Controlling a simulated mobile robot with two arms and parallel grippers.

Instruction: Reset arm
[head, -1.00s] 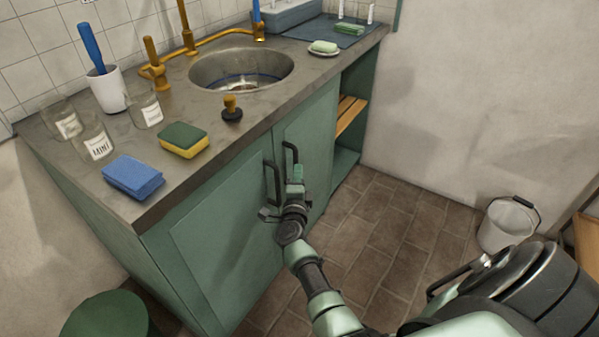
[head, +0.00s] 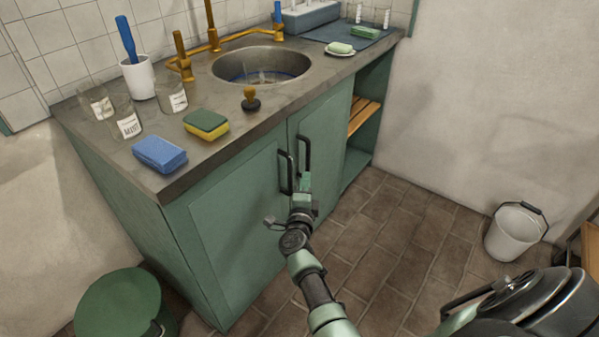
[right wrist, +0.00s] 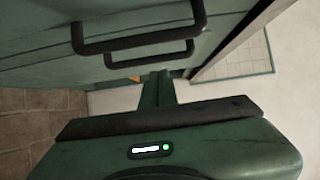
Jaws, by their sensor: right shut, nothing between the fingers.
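My right gripper (head: 304,182) is in front of the green sink cabinet (head: 235,220), just below and beside its two dark bar handles (head: 287,172). It is shut and empty. In the right wrist view the gripper (right wrist: 158,88) shows at the lower middle, with the two handles (right wrist: 145,40) above it. I cannot tell exactly how far the fingers are from the handles. The cabinet doors look closed. My left gripper is not in view.
The counter (head: 215,165) holds a blue sponge (head: 160,154), a yellow-green sponge (head: 206,124), glass jars (head: 125,118) and a sink (head: 262,64). A white bucket (head: 514,235) stands right on the tiled floor (head: 400,235). A green round bin (head: 118,300) stands at lower left.

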